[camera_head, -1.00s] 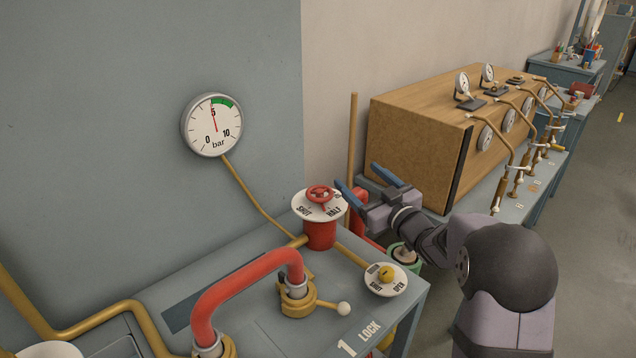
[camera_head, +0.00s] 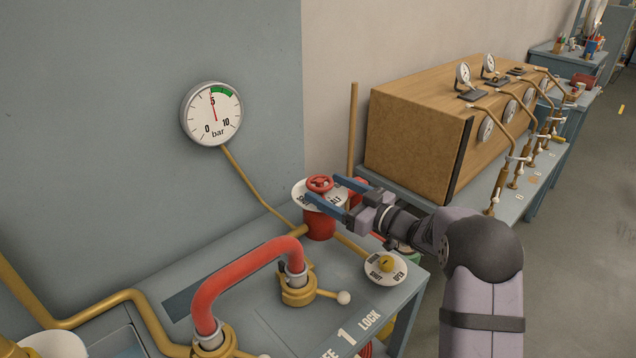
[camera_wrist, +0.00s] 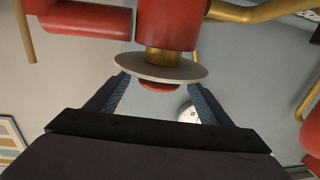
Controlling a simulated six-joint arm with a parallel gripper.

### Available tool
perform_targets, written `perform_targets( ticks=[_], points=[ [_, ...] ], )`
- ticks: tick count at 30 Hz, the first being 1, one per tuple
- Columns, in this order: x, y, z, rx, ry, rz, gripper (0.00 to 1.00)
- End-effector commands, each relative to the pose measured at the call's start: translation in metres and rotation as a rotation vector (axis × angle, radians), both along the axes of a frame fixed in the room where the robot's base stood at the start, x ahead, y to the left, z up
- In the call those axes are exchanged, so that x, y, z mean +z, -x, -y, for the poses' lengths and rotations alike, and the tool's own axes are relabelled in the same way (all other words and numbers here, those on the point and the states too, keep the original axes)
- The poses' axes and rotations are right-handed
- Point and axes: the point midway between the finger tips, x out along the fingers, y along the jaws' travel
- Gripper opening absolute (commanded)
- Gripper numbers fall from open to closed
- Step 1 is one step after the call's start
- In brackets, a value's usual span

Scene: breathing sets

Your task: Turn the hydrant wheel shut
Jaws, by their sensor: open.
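The red hydrant wheel (camera_head: 319,183) sits on top of a round white dial plate (camera_head: 302,193) above the red hydrant body (camera_head: 319,224). My gripper (camera_head: 322,187) is open, its blue fingers reaching in from the right on either side of the wheel. They cover part of the dial lettering, and the wheel's pointer position cannot be read. The wrist view looks inverted: the wheel (camera_wrist: 160,87) shows as a red sliver beyond the pale plate (camera_wrist: 160,68), between the two spread fingers (camera_wrist: 160,90). I cannot tell whether either finger touches it.
A pressure gauge (camera_head: 212,114) on the wall reads near 5 bar. A red hose (camera_head: 240,267), a brass valve with a white-knobbed lever (camera_head: 344,297) and a small yellow knob (camera_head: 386,263) are on the bench. A wooden cabinet (camera_head: 420,140) stands behind my arm.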

Motion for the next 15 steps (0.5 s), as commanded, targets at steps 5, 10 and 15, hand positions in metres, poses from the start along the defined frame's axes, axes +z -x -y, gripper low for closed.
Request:
perform_targets(
  ticks=[5, 10, 15],
  points=[
    [0.001, -0.015, -0.019, 0.001, 0.000, 0.000, 0.74],
    [0.001, -0.023, -0.029, 0.000, 0.000, 0.000, 0.74],
    [0.000, -0.026, -0.032, -0.002, 0.000, 0.000, 0.74]
  ],
)
